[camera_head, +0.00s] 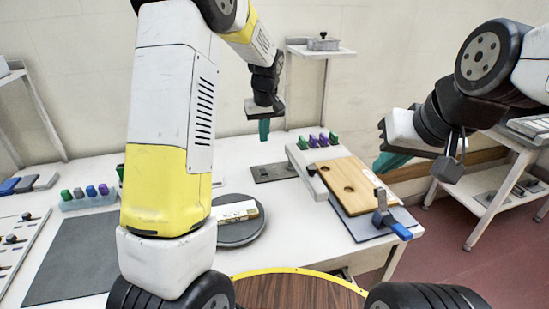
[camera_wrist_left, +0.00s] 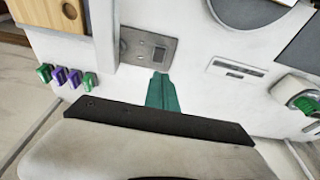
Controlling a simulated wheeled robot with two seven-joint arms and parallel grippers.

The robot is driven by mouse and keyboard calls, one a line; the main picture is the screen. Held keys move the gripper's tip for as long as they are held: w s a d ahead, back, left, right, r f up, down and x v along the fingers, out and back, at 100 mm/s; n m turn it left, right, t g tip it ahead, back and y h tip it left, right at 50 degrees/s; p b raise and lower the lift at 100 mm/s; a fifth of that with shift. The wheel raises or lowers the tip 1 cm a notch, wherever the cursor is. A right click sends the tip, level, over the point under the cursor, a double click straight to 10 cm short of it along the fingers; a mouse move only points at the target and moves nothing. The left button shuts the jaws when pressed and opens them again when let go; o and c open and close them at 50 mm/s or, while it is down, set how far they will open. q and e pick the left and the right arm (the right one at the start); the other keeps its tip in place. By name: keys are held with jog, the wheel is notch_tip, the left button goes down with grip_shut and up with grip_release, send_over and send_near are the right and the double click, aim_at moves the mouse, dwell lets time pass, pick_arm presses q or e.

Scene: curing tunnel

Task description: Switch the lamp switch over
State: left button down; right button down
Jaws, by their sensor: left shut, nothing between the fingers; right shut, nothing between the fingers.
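In the left wrist view this plate (camera_wrist_left: 136,46) carries small fittings, one a dark square, and looks like the switch plate; I cannot tell which way the switch is set. My left gripper's teal fingertips, also in the left wrist view (camera_wrist_left: 161,92), are shut and empty, apart from the plate in the picture and just below its edge. My right gripper (camera_head: 390,161) is shut and empty, right of the wooden board.
A dark round disc (camera_head: 240,233) holds a small block. A grey mat (camera_head: 75,255) lies at left.

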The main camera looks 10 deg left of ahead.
aim_at(264, 173)
pick_arm(q)
jog(key=shift+w+d+f, duration=0.2)
jog(key=shift+w+f, duration=0.15)
jog(key=shift+f, duration=0.15)
jog(key=x, duration=0.8)
jog(key=s+x, duration=0.1)
jog(key=x, duration=0.3)
jog(key=shift+d+f, duration=0.1)
jog(key=shift+f, duration=0.85)
jog(key=shift+s+d+f, duration=0.1)
jog(key=shift+s+f, duration=0.05)
jog(key=shift+f, duration=0.15)
